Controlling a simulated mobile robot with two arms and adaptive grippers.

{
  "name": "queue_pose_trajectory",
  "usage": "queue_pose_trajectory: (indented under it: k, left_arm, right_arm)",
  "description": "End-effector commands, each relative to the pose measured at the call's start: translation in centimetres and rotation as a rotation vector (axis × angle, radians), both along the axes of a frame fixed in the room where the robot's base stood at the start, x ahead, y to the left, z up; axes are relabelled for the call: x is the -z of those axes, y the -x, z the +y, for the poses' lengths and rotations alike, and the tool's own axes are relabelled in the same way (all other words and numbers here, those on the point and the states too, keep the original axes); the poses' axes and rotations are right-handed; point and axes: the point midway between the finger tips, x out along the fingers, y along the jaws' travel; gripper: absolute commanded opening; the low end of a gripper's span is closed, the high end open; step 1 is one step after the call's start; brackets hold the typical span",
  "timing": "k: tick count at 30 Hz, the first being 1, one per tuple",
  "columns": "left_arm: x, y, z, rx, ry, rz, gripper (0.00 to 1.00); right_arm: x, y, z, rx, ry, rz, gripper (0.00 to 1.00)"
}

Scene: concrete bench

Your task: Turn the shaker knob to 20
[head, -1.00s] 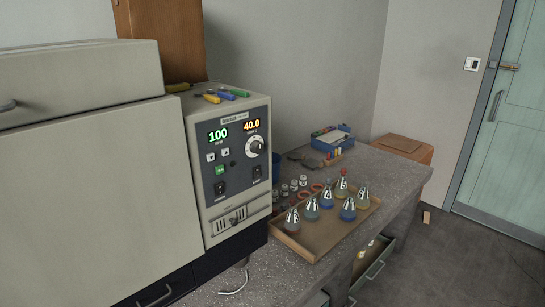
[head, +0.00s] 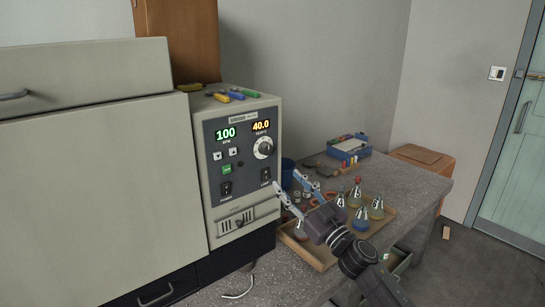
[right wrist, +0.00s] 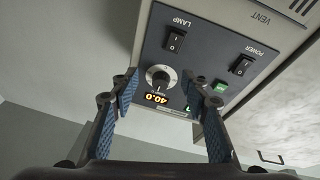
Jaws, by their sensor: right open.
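The shaker's control panel (head: 240,165) shows 100 in green and 40.0 in orange. The round silver knob (head: 263,148) sits under the orange display, with two rocker switches below. My right gripper (head: 287,178) is open and empty, its blue-padded fingers pointing at the panel, below and right of the knob in the head view. In the right wrist view, the knob (right wrist: 158,77) appears upside down between the spread fingers (right wrist: 162,88), ahead of them and apparently untouched. My left gripper is not in view.
A wooden tray (head: 325,262) of flasks with coloured liquid stands on the bench under my right arm. A blue box (head: 345,146) stands farther back. Coloured markers (head: 233,95) lie on top of the shaker. The air in front of the knob looks clear.

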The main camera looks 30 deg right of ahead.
Motion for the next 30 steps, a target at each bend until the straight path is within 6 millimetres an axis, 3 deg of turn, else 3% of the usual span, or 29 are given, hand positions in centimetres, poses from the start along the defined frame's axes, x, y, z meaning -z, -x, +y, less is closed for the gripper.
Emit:
queue_pose_trajectory:
  k: [3,6,11,22,30]
  left_arm:
    - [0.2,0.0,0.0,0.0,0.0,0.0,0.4]
    - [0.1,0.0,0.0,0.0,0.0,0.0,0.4]
    - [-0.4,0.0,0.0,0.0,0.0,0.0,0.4]
    - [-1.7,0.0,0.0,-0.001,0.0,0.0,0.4]
    - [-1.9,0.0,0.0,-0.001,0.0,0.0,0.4]
  right_arm:
    - [-3.2,0.1,0.3,-0.064,0.032,-0.054,0.42]
    - [-4.1,0.1,0.5,-0.087,0.041,-0.068,0.42]
    - [-4.8,-1.0,0.7,-0.089,0.041,-0.072,0.42]
    - [-6.6,-5.4,1.3,-0.088,0.039,-0.071,0.42]
    - [-7.0,-6.9,1.6,-0.089,0.04,-0.07,0.42]
